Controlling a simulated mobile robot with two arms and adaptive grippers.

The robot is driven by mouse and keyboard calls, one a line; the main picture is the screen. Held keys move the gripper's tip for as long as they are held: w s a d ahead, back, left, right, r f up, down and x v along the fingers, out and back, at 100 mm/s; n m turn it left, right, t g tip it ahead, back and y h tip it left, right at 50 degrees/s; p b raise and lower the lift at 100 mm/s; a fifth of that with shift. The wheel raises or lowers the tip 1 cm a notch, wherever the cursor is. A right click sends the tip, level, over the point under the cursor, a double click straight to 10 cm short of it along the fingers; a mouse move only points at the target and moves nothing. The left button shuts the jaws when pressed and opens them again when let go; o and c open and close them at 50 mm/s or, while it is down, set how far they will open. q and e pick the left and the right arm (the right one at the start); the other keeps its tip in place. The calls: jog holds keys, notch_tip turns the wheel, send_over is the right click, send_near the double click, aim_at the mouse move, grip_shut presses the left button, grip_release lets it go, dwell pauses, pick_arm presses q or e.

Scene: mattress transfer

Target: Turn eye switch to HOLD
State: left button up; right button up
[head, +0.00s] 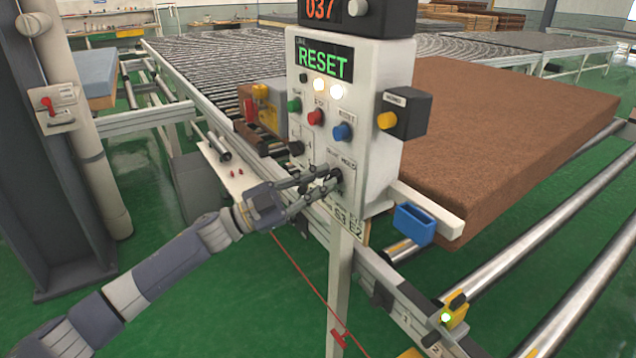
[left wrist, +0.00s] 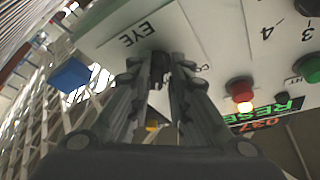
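The control box (head: 360,90) is a white panel on a post, with a green RESET display. The eye switch (head: 337,174) is a small dark knob low on its face, with a HOLD label just above it. My left gripper (head: 326,182) reaches it from the lower left, its fingers close together around the knob. In the left wrist view the gripper's fingertips (left wrist: 161,68) meet at the panel beside the EYE label, with the dark knob between them. The fingers hide most of the knob, so its pointing direction cannot be told. My right gripper is not in view.
Green (head: 295,105), red (head: 316,117) and blue (head: 342,132) buttons and a black knob (head: 296,148) sit above the switch. A yellow button on a black box (head: 405,114) is at the right side. A brown mattress (head: 490,130) lies behind on the rollers. A blue holder (head: 414,224) hangs at right.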

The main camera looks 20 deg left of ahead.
pick_arm(q)
jog(key=shift+o, duration=0.6)
jog(key=shift+w+d+r, duration=0.15)
jog(key=shift+d+r, duration=0.05)
jog(key=shift+d, duration=0.15)
jog(key=shift+f, duration=0.1)
jog(key=v, duration=1.2)
jog(key=shift+a, duration=0.15)
